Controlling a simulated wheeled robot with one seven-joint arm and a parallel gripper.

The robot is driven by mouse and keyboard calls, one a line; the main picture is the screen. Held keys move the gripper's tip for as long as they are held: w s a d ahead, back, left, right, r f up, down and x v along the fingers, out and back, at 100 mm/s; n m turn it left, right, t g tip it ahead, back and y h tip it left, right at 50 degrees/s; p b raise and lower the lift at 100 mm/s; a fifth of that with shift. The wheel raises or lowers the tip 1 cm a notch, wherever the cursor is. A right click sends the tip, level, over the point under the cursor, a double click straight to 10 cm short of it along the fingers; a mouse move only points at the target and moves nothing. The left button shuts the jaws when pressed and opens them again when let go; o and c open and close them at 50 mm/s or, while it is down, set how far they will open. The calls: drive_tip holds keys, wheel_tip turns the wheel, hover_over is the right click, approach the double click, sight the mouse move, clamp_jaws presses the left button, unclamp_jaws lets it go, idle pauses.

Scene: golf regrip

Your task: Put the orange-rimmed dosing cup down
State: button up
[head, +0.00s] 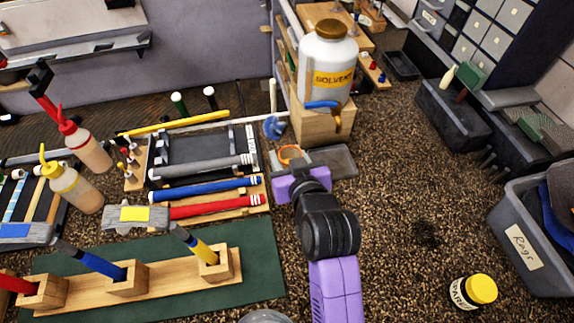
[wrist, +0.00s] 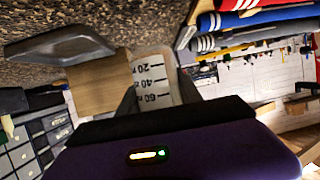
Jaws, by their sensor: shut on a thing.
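The orange-rimmed dosing cup (head: 291,152) is at the tip of my arm in the head view, just left of the shallow dark tray (head: 340,160). In the wrist view the cup (wrist: 154,76) shows its white wall with black 20, 40 and 60 marks. My gripper (head: 293,167) is shut on the cup; its dark fingers (wrist: 157,97) lie either side of it in the wrist view. My gripper hides the cup's lower part in the head view. I cannot tell whether its base touches anything.
A solvent jug (head: 327,65) with a blue-handled tap stands on a wooden block (head: 318,127) behind the tray. Racked grips (head: 215,207) lie left of my gripper. A yellow-lidded jar (head: 480,289) and a rags bin (head: 525,245) stand right. Open speckled surface (head: 410,190) lies between.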

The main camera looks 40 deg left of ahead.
drive_tip(key=shift+f, duration=2.25)
drive_tip(key=shift+f, duration=0.15)
drive_tip(key=o, duration=1.4)
drive_tip(key=shift+s+d+r, duration=0.1)
drive_tip(key=shift+r, duration=0.1)
drive_tip(key=b+v, duration=0.1)
drive_tip(key=v, duration=1)
drive_tip(key=shift+s+d, duration=0.2)
drive_tip(key=shift+d, duration=0.05)
